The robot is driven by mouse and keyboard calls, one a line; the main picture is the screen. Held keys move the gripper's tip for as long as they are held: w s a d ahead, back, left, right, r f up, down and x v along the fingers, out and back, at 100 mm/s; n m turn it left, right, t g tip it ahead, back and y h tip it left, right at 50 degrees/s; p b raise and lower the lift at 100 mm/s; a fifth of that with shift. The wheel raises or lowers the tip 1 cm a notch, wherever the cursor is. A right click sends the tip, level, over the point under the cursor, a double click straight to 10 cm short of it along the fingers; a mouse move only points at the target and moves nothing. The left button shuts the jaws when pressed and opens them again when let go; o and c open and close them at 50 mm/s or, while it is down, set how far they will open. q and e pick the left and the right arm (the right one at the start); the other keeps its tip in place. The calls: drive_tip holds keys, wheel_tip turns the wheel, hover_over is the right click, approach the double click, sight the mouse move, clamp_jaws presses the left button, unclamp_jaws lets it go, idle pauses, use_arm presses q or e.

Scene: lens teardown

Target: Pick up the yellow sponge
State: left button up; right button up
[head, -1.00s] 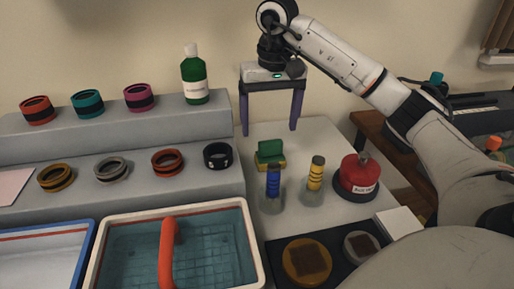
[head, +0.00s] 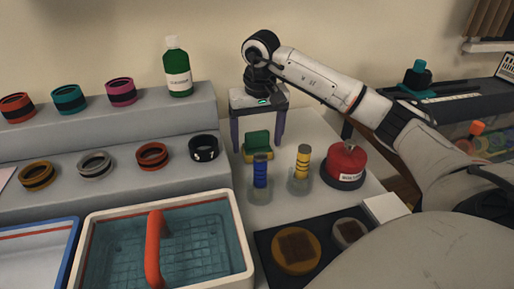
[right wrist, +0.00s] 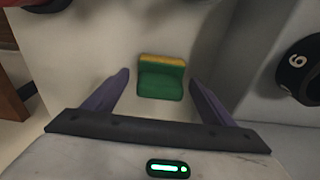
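The sponge (head: 257,141) is a small block with a green part and a yellow layer. It stands on the grey surface behind two small jars. In the right wrist view the sponge (right wrist: 161,82) lies between and beyond the purple fingers, with its yellow strip along the far edge. My right gripper (head: 258,150) is open above and around the sponge in the head view, one finger to each side. In the right wrist view my right gripper (right wrist: 160,75) shows clear gaps on both sides of the sponge. My left gripper is not in view.
A red container (head: 345,165) is to the right. The grey stepped shelf (head: 120,190) with rings and a green bottle (head: 177,70) is to the left.

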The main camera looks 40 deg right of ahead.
sight(257, 132)
drive_tip(key=c, duration=0.9)
wheel_tip(257, 132, up, 10)
drive_tip(key=shift+r+p, duration=0.1)
drive_tip(key=shift+p, duration=0.55)
drive_tip(key=shift+c, duration=0.2)
